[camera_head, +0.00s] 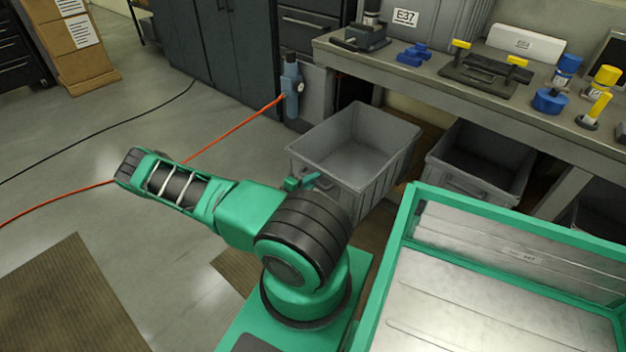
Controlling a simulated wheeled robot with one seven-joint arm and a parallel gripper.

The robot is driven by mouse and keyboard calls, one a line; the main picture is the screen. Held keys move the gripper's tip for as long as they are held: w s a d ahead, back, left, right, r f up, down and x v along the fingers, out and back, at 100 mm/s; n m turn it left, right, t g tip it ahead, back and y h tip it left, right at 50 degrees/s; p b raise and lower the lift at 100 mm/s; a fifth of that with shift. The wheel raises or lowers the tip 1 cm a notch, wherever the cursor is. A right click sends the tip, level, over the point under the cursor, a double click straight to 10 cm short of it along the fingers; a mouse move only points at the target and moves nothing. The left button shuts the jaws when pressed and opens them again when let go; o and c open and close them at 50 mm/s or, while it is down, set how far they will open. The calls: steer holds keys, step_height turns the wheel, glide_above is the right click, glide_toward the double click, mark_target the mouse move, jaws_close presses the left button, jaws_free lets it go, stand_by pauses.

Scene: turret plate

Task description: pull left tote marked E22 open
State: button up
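The left tote (391,165) is a grey open-topped bin, empty as far as I see. It stands out in front of the workbench, farther forward than the right tote. Its lower front is partly hidden by my arm, and no E22 mark is readable. A small green part (301,182), which looks like part of my gripper, is at the tote's near front rim, just behind my arm's black joint. I cannot make out its fingers, whether they touch the tote, or whether they are open or shut.
A second grey tote (433,172) sits under the workbench (480,97) at right. The bench holds tools and a grey box marked E37 (405,18). A blue-grey device (291,88) stands behind the left tote. An orange hose (235,131) crosses the floor. Floor at left is open.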

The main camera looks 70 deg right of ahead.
steer(key=v, duration=1)
steer(key=shift+a, duration=0.4)
steer(key=shift+w, duration=0.1)
steer(key=w+a+r+m+y, duration=0.1)
steer(key=a+r+m+y, duration=0.2)
steer(key=r, duration=0.4)
steer(key=a+r+m+y, duration=0.1)
steer(key=a+r+y, duration=0.3)
steer(key=a+r, duration=0.3)
steer(key=w+a+r+m+y, duration=0.1)
steer(key=a+r+m+y, duration=0.15)
steer(key=r, duration=0.55)
steer(key=s+a+r+n+t+y, duration=0.1)
steer(key=s+a+r+t+y, duration=0.1)
steer(key=s+a+r, duration=0.2)
steer(key=s+a+r+n+t+y, duration=0.2)
steer(key=s+a+r, duration=0.3)
steer(key=a+r, duration=0.4)
steer(key=shift+a+r+y, duration=0.25)
steer(key=shift+r+y, duration=0.6)
steer(key=shift+r, duration=0.95)
